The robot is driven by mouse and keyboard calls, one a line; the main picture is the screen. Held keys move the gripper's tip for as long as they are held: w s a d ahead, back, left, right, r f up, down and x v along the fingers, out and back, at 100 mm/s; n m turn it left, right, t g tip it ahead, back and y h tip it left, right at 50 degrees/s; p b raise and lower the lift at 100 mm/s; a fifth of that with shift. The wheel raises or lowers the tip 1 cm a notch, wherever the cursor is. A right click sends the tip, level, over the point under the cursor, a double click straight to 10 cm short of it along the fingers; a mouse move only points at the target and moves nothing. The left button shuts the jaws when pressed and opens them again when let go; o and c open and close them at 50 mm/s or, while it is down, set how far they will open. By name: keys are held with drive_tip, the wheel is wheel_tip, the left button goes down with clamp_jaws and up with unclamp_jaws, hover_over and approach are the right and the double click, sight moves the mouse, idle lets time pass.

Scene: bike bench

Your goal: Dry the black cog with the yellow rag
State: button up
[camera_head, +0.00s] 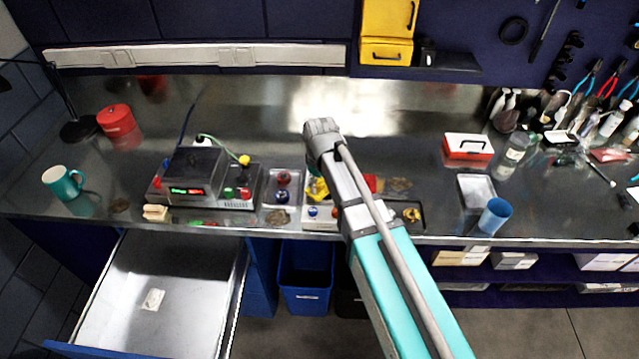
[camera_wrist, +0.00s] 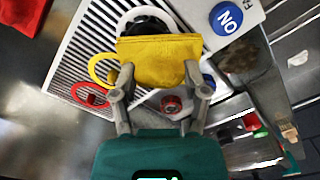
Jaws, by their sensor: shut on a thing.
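The yellow rag (camera_wrist: 160,60) is held between the fingers of my gripper (camera_wrist: 158,82) in the wrist view. A yellow patch, probably the rag (camera_head: 317,188), shows beside my arm in the head view. The black cog (camera_wrist: 148,24) lies on a white ribbed rack (camera_wrist: 82,50), just beyond the rag. The rag overlaps the cog's near part in the picture; I cannot tell whether they touch. My gripper and the cog are hidden behind my arm in the head view.
A yellow ring (camera_wrist: 100,68), a red ring (camera_wrist: 78,95) and a blue button (camera_wrist: 226,17) surround the rag. A power unit (camera_head: 190,175) and green mug (camera_head: 63,184) stand left. An open drawer (camera_head: 150,300) juts out below. A blue cup (camera_head: 495,215) stands right.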

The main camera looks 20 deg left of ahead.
drive_tip(key=shift+w+d, duration=0.25)
drive_tip(key=shift+d, duration=0.7)
drive_tip(key=shift+w+d, duration=0.2)
drive_tip(key=shift+d, duration=0.75)
drive_tip(key=shift+a, duration=0.1)
drive_tip(key=shift+s+a, duration=0.25)
drive_tip(key=shift+a, duration=0.7)
drive_tip(key=shift+s+a, duration=0.25)
drive_tip(key=shift+a, duration=0.7)
drive_tip(key=shift+d, duration=0.2)
drive_tip(key=shift+w+d, duration=0.25)
drive_tip(key=shift+d, duration=0.65)
drive_tip(key=shift+w+d, duration=0.25)
drive_tip(key=shift+d, duration=0.65)
drive_tip(key=shift+a, duration=0.25)
drive_tip(key=shift+s+a, duration=0.25)
drive_tip(key=shift+a, duration=0.6)
drive_tip(key=shift+s+a, duration=0.2)
drive_tip(key=shift+a, duration=0.65)
drive_tip(key=shift+d, duration=0.15)
